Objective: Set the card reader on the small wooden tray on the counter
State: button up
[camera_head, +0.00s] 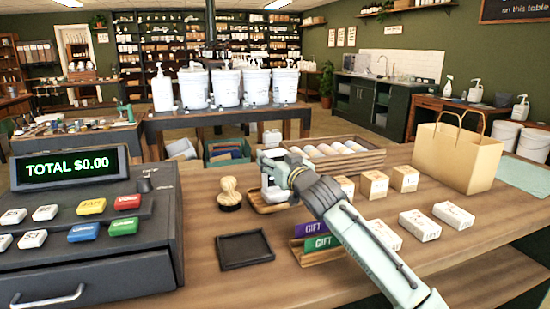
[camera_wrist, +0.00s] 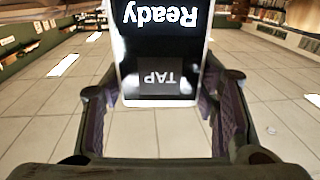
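The card reader, white with a dark screen reading "Ready" and "TAP" (camera_wrist: 158,55), stands between the two fingers of my gripper (camera_wrist: 165,88) in the wrist view. The fingers close on its sides. In the head view my gripper (camera_head: 278,168) covers the reader's middle; a pale part of the reader (camera_head: 274,193) shows below. The small wooden tray (camera_head: 262,209) is directly under it on the counter, partly hidden by the reader and arm. I cannot tell whether the reader touches the tray.
A stamp (camera_head: 230,194) stands just left of the tray, with a black tray (camera_head: 245,250) in front. A gift card holder (camera_head: 316,245) and small boxes (camera_head: 374,184) are at the right. A wooden crate (camera_head: 345,161) lies behind; the cash register (camera_head: 90,225) fills the left.

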jog(key=o, duration=0.4)
jog(key=shift+o, duration=0.2)
jog(key=shift+r, duration=0.1)
jog(key=shift+r, duration=0.2)
jog(key=b+v, duration=0.2)
jog(key=v, duration=0.4)
jog(key=shift+s+d+f, duration=0.15)
jog(key=shift+s, duration=0.15)
jog(key=shift+s+d, duration=0.1)
jog(key=shift+s, duration=0.3)
